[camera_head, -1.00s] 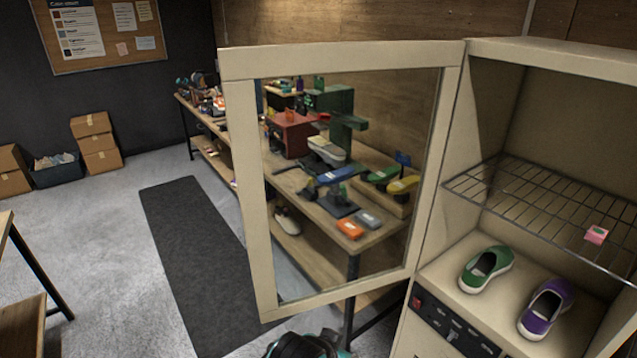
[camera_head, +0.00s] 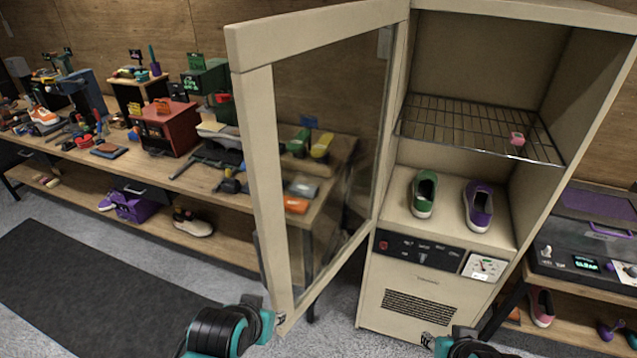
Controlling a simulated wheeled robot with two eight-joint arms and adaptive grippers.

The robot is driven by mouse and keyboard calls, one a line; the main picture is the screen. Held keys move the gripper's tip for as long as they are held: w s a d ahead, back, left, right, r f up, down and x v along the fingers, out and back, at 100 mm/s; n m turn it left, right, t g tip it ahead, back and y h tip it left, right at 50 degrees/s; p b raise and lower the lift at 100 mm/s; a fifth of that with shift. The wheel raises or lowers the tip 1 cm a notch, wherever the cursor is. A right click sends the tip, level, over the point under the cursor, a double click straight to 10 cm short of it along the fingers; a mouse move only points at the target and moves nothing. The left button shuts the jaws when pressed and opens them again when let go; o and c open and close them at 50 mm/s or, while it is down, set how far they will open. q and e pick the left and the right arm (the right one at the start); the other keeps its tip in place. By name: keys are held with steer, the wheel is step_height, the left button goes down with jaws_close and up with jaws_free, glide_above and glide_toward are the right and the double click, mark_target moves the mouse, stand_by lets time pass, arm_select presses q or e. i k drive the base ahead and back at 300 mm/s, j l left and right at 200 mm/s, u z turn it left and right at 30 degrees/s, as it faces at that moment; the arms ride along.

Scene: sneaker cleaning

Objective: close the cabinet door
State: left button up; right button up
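The cream cabinet (camera_head: 378,295) stands right of centre with its glass-paned door (camera_head: 262,150) swung wide open to the left. A green shoe (camera_head: 424,194) and a purple shoe (camera_head: 479,206) sit side by side on the cabinet floor. A pink item (camera_head: 517,139) lies on the wire rack (camera_head: 470,128) above them. My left gripper (camera_head: 279,317) is at the lower free corner of the door; I cannot tell whether it touches the frame. My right gripper (camera_head: 428,340) is low in front of the cabinet's lower panel. The finger gaps of both are too small to make out.
A long workbench (camera_head: 200,182) with tools and a red box (camera_head: 165,127) runs behind the door on the left. A table with a dark machine (camera_head: 590,235) stands close at the cabinet's right. A dark mat (camera_head: 80,290) lies on clear floor at the left.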

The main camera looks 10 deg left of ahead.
mark_target(252, 46)
steer(key=i+j+z, duration=0.15)
steer(key=j+z, duration=0.2)
steer(key=j, duration=0.3)
steer(key=j+z, duration=0.3)
steer(key=j, duration=0.35)
steer(key=i, duration=0.05)
